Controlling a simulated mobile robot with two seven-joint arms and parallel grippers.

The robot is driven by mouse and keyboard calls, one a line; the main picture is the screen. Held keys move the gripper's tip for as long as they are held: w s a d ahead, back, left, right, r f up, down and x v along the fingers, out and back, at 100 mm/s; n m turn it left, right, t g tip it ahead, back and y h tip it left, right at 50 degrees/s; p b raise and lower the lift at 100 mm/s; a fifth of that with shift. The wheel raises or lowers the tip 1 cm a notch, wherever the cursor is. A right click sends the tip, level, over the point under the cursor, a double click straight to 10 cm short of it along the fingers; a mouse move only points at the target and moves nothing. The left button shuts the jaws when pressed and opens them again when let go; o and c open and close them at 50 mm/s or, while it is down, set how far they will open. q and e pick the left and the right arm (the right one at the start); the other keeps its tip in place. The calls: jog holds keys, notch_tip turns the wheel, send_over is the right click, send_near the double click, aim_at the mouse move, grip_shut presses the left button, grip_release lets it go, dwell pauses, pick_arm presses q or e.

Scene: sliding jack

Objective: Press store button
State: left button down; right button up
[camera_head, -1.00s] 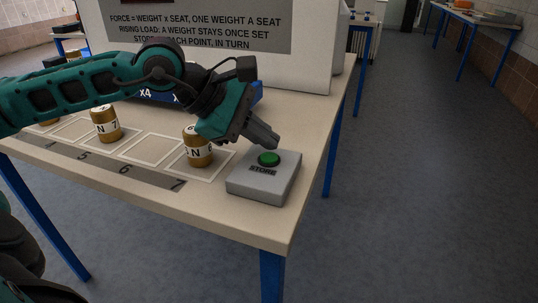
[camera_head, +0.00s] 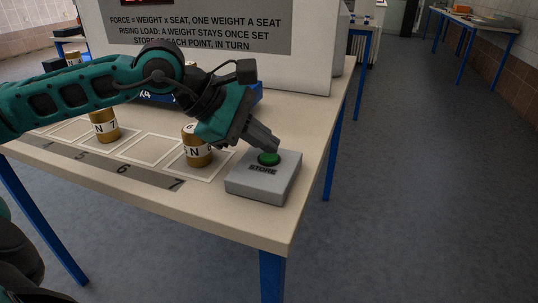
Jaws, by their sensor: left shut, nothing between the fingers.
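The store button (camera_head: 269,159) is a green round cap on a grey box (camera_head: 262,184) marked STORE, near the right front corner of the table. My left gripper (camera_head: 272,150) is shut and empty, pointing down and right. Its fingertips are at the top of the green cap and hide part of its far side; they look to be touching it, though a tiny gap cannot be ruled out. My right gripper is not in view.
A brass weight (camera_head: 196,148) with a white label stands on the marked square left of the box. Another weight (camera_head: 104,125) stands further left. A white panel with a printed sign (camera_head: 200,28) rises behind. The floor right of the table is clear.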

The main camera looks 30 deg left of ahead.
aim_at(264, 157)
pick_arm(q)
jog(key=shift+f+b, duration=0.4)
jog(key=shift+b, duration=0.05)
dwell(0.3)
dwell(0.3)
jog(key=shift+r+p, duration=0.55)
jog(key=shift+r, duration=0.3)
jog(key=shift+r+p, duration=1.8)
jog(key=shift+r, duration=0.75)
